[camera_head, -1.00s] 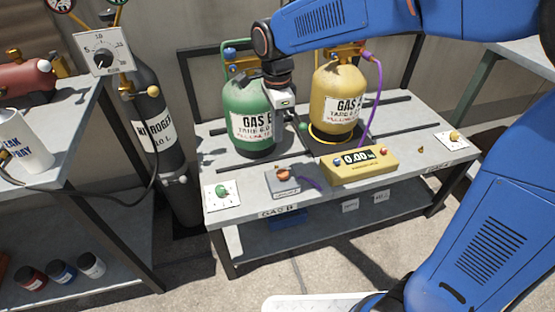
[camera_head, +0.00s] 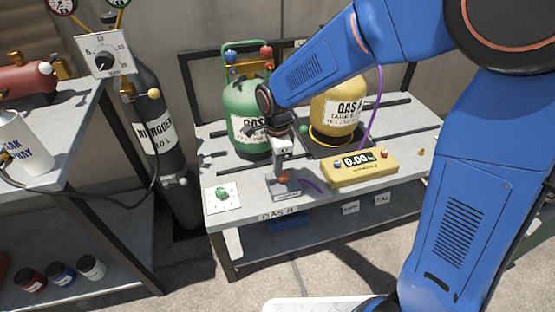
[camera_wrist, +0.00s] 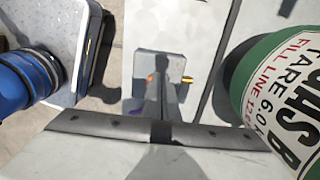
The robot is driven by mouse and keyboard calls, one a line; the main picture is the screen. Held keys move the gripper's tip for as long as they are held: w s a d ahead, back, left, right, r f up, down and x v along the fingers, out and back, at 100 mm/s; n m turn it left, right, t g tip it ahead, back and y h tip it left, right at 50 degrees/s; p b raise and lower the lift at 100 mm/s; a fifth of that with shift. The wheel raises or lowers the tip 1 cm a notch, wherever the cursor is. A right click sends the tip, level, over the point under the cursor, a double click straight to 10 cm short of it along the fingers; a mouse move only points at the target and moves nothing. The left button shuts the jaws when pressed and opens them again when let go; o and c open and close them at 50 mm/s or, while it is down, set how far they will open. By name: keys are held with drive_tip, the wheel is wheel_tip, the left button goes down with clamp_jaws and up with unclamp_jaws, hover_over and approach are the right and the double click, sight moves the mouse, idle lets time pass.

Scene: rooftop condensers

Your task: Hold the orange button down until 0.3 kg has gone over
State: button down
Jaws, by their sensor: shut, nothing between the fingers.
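The orange button (camera_head: 284,179) sits on a small grey box at the front of the bench. My gripper (camera_head: 280,171) is shut and empty, pointing down at the button, its tips at or just above it. I cannot tell whether they touch. The yellow scale display (camera_head: 360,161) reads 0.00. The yellow GAS A cylinder (camera_head: 340,108) stands behind it, partly hidden by my arm. The green GAS B cylinder (camera_head: 246,112) stands at left, also in the wrist view (camera_wrist: 278,80).
A white plate with a green knob (camera_head: 222,194) lies left of the button box. A purple hose (camera_head: 373,110) runs down beside the yellow cylinder. A black nitrogen cylinder (camera_head: 160,135) stands left of the bench, by a side table (camera_head: 75,160).

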sight(283, 176)
drive_tip(key=shift+f, duration=0.25)
drive_tip(key=shift+f, duration=0.9)
drive_tip(key=shift+s, duration=0.1)
drive_tip(key=shift+s+d+f, duration=0.1)
drive_tip(key=shift+d+f, duration=0.05)
idle(6.6)
